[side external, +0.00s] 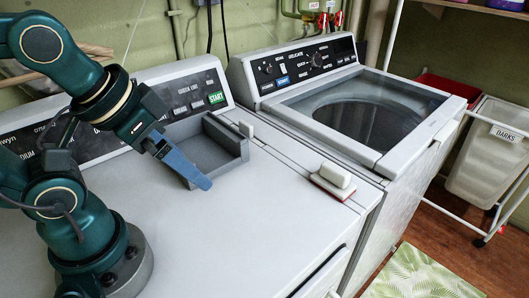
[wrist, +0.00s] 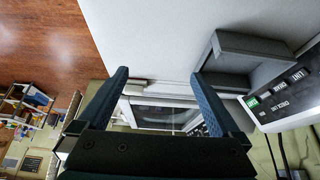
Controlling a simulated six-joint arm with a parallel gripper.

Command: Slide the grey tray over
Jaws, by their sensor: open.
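The grey tray (side external: 226,134) sits on the white top of the near machine, close to its control panel. It is a shallow open box and looks empty; part of it is hidden behind my gripper. My gripper (side external: 208,184) is at the tray's front left side in the side view, blue fingers pointing down to the right. In the wrist view my gripper (wrist: 160,75) has its two fingers wide apart with nothing between them. The tray (wrist: 240,43) lies just right of the right finger there; I cannot tell whether they touch.
A white block with a red base (side external: 333,180) lies near the machine's right edge, and a small white block (side external: 246,129) is right of the tray. A second machine with a glass lid (side external: 365,105) stands to the right. The white top (side external: 220,235) in front is clear.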

